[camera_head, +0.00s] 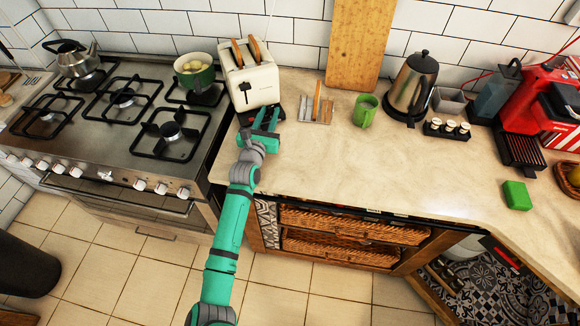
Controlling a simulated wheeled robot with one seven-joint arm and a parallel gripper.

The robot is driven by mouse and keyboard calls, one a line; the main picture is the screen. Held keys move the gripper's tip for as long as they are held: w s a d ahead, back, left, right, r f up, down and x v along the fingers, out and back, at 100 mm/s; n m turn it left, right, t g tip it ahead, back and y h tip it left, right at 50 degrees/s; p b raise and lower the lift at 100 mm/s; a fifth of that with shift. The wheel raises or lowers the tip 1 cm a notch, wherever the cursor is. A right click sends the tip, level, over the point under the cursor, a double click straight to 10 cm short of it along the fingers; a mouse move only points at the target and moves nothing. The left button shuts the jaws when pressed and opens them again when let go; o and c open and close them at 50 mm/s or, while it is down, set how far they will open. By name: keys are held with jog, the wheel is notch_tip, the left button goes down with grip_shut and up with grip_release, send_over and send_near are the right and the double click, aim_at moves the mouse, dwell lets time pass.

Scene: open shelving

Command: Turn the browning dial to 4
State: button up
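The cream toaster (252,84) stands on the counter against the tiled wall, with two slices of bread (238,53) sticking up from its slots. A dark lever shows on its front left face. The browning dial is too small to make out, and its setting cannot be read. My gripper (266,118) is just in front of the toaster's lower front, low over the counter. Its two teal fingers point toward the toaster and look apart, with nothing seen between them. Whether they touch the toaster cannot be told.
A gas stove (125,110) with a green pot (195,72) is left of the toaster. A toast rack (317,108), a green mug (365,110) and a kettle (412,85) stand to the right. The counter's front middle is clear.

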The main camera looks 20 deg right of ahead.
jog(key=shift+v, duration=5.15)
jog(key=s+d+r+n+t+h, duration=0.2)
jog(key=s+d+r+n+t, duration=0.35)
jog(key=r+n, duration=0.55)
jog(key=s+a+f+n+t+y, duration=0.1)
jog(key=s+a+n+y, duration=0.1)
jog(key=s+n+y, duration=0.2)
jog(key=s+a+f+n+t+y, duration=0.1)
jog(key=s+n+y, duration=0.4)
jog(key=s+n, duration=0.5)
jog(key=a+f+n, duration=0.1)
jog(key=n, duration=0.5)
jog(key=shift+s, duration=0.2)
